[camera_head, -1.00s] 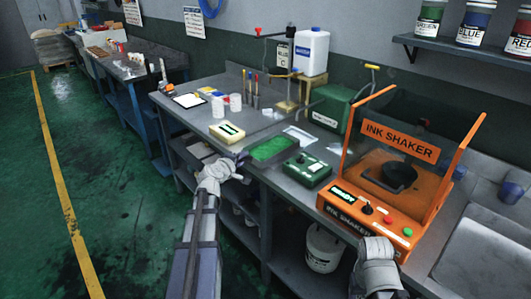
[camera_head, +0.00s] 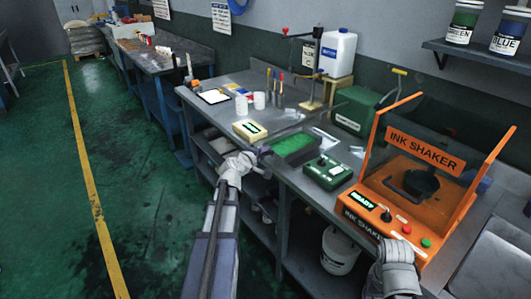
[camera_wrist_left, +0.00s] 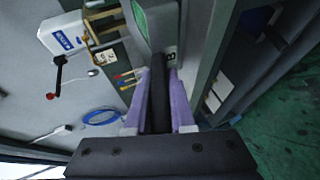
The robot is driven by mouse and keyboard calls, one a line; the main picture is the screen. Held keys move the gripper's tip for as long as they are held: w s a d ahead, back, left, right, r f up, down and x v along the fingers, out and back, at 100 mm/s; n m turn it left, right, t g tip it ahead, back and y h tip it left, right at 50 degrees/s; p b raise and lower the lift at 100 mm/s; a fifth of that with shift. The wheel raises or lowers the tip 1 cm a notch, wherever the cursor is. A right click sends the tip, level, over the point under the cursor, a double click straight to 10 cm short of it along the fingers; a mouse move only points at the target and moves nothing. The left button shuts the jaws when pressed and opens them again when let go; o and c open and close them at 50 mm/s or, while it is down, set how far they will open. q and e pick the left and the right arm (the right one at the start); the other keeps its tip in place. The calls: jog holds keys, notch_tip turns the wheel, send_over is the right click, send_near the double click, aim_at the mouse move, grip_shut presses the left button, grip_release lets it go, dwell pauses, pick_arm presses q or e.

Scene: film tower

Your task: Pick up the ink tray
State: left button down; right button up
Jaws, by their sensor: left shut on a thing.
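The ink tray (camera_head: 293,147) is a shallow grey tray with a bright green inside. It is at the front edge of the grey bench in the head view, left of a green box with a dark knob. My left gripper (camera_head: 264,152) is shut on its near left edge. In the left wrist view the purple fingers (camera_wrist_left: 160,92) close on the grey tray (camera_wrist_left: 160,35), whose green inside shows at the top. I cannot tell how far the tray is off the bench. My right gripper (camera_head: 400,247) is low in front of the orange ink shaker, its fingers unclear.
The orange ink shaker (camera_head: 420,195) stands right of the green control box (camera_head: 327,172). The green floor (camera_head: 110,165) at left is open.

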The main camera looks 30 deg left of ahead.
pick_arm(q)
notch_tip(320, 180, up, 8)
jog(key=p, duration=0.6)
jog(key=shift+f+p, duration=0.1)
jog(key=shift+p, duration=0.3)
